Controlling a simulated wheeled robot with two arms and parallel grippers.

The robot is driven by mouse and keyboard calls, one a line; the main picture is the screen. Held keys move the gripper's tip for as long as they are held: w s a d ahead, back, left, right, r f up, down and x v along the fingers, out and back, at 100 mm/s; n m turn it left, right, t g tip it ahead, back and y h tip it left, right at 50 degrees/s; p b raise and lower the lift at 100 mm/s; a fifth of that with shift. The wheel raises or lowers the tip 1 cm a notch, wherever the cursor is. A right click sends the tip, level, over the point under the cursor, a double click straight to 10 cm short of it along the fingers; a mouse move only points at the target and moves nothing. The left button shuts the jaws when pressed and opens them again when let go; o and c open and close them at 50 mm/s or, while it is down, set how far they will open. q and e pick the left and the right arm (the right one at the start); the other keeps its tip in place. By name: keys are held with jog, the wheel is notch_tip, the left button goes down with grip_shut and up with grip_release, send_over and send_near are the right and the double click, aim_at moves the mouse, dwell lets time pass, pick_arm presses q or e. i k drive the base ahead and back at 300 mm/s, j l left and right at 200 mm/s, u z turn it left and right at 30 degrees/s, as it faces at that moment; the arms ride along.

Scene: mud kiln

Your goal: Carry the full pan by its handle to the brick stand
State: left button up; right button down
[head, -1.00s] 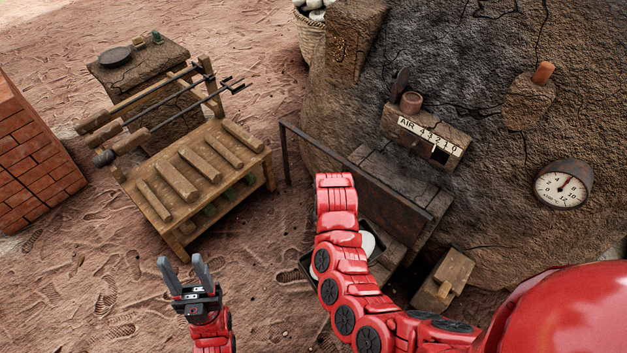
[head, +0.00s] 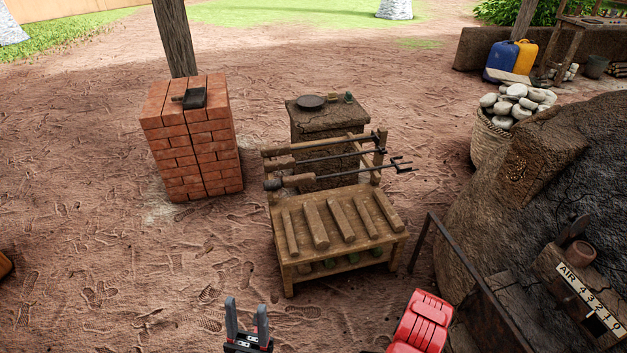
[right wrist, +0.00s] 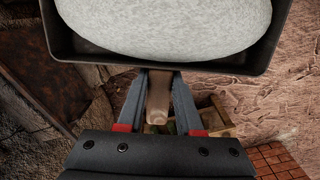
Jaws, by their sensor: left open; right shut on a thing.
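In the right wrist view the dark pan (right wrist: 272,55) holds a large pale grey, stone-like lump (right wrist: 165,25). My right gripper (right wrist: 158,85) is shut on the pan's wooden handle (right wrist: 157,98). In the head view the pan and right gripper are out of sight; only a red link of my right arm shows at the bottom. The brick stand (head: 195,148) stands at the left of the head view, with a small dark flat object (head: 190,97) on top. My left gripper (head: 247,308) is open and empty at the bottom middle, well short of the stand.
A wooden rack (head: 340,250) with rods and long tools stands in the middle, before a mud block (head: 330,125). The mud kiln (head: 530,200) and a metal rail (head: 420,243) are at right. Bare ground (head: 120,260) lies open before the brick stand.

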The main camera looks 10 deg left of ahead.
aim_at(169, 92)
jog(key=i+j+u, duration=0.3)
jog(key=i+j, duration=0.15)
jog(key=i+j+u, duration=0.3)
jog(key=i+j, duration=0.25)
jog(key=i, duration=0.15)
jog(key=i+j+u, duration=0.1)
jog(key=i+j, duration=0.15)
jog(key=i, duration=0.15)
jog(key=i+j, duration=0.2)
jog(key=i, duration=0.25)
jog(key=i+j+u, duration=0.1)
jog(key=i, duration=0.3)
jog(key=j, duration=0.1)
